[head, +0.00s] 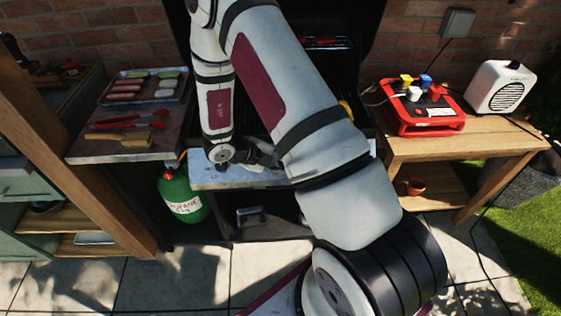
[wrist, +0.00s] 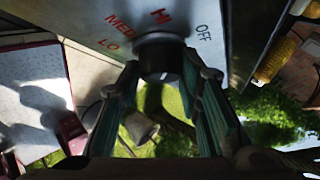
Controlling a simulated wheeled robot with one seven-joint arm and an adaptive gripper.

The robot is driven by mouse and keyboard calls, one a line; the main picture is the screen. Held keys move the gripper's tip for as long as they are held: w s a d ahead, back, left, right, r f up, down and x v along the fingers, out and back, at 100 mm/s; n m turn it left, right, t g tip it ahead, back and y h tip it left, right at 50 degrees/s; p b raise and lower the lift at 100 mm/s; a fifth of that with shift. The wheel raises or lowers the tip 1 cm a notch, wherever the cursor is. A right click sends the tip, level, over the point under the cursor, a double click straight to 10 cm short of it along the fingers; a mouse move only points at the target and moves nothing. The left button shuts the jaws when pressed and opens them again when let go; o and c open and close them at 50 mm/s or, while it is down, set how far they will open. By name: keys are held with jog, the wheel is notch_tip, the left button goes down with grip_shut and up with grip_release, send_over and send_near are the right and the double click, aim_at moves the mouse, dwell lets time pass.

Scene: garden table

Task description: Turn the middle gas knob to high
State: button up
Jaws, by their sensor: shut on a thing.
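The grill's pale front panel (head: 235,177) is partly hidden by my arm in the head view. In the wrist view, the panel (wrist: 90,22) carries red LO, MED and HI marks and a dark OFF mark around a black knob (wrist: 160,55). My gripper (wrist: 163,78) has one finger on each side of this knob and is shut on it. In the head view, my gripper (head: 263,155) is at the panel, and the knob is hidden. The pointer on the knob is not clear. No other knob shows, so I cannot tell its place in the row.
A green propane bottle (head: 183,197) stands below left of the panel. A side shelf (head: 88,150) at the left holds a food tray (head: 143,87) and red-handled tools. A wooden table (head: 450,140) at the right bears a red box (head: 425,117) and a white speaker (head: 497,88).

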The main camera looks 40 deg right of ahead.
jog(key=shift+d+r+n+h, duration=0.1)
jog(key=shift+d+n+h, duration=0.05)
jog(key=shift+n+h, duration=0.4)
jog(key=o, duration=1.1)
jog(key=shift+w+a+r, duration=0.1)
jog(key=shift+a+r, duration=0.2)
jog(key=shift+a, duration=0.25)
jog(key=v, duration=1)
jog(key=shift+a+r, duration=0.25)
jog(key=shift+r, duration=0.05)
